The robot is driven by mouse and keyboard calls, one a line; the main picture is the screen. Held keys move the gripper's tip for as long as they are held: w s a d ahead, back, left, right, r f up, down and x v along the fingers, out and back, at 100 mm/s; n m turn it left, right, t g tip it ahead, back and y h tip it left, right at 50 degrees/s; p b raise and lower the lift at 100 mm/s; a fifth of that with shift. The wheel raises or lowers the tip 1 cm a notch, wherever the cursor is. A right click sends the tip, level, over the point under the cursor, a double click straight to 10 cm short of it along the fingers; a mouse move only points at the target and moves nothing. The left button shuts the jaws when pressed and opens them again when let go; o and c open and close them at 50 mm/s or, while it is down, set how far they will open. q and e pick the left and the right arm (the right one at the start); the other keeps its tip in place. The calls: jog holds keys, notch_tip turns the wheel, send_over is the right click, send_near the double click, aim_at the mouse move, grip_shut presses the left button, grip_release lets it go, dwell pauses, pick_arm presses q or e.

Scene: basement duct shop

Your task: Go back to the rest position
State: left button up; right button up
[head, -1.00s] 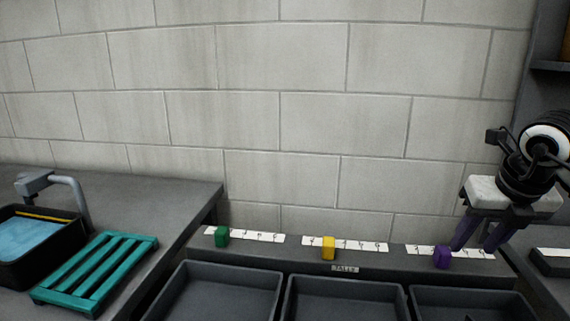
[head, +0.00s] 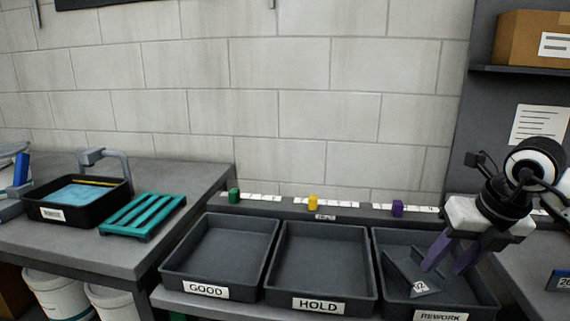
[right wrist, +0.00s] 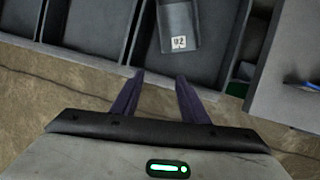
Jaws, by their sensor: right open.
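My right gripper (head: 449,256) is open and empty, with purple fingers, and in the head view it shows in front of the REWORK tray (head: 478,285). A dark grey piece (head: 408,272) marked 02 lies in that tray. In the right wrist view the open fingers of my right gripper (right wrist: 158,84) point toward the piece (right wrist: 178,25), with a gap between them and it. My left gripper does not show.
The GOOD tray (head: 187,285) and HOLD tray (head: 372,297) are empty. Behind them a tally ledge carries green (head: 234,195), yellow (head: 313,202) and purple (head: 398,208) blocks. A black basin (head: 128,205) and teal rack (head: 143,233) stand on the left bench.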

jog(key=s+a+f+n+g+y, duration=0.1)
jog(key=s+a+f+y, duration=0.15)
jog(key=a, duration=0.55)
jog(key=s+a+f+n+g+y, duration=0.1)
jog(key=a+f+y, duration=0.1)
jog(key=a+y, duration=0.35)
jog(key=s+a+f+y, duration=0.2)
jog(key=a, duration=0.8)
jog(key=s+a+r+m+t+y, duration=0.1)
jog(key=a+r+m+t+y, duration=0.3)
jog(key=a+m+y, duration=0.3)
jog(key=d+f+m+t+h, duration=0.5)
jog(key=f+m+h, duration=0.15)
jog(key=m, duration=0.35)
jog(key=d+f+m+t+h, duration=0.5)
jog(key=f+m, duration=0.3)
jog(key=m, duration=0.2)
jog(key=s+d+f+m+g+h, duration=0.1)
jog(key=s+f+m+g+h, duration=0.1)
jog(key=s+f, duration=0.6)
jog(key=s+d+f+m+g+h, duration=0.2)
jog(key=s+f+m+g, duration=0.3)
jog(key=s+f, duration=0.3)
notch_tip(320, 180, down, 4)
jog(key=shift+s+d+f, duration=0.15)
jog(key=shift+s+f, duration=0.05)
jog(key=shift+s, duration=0.1)
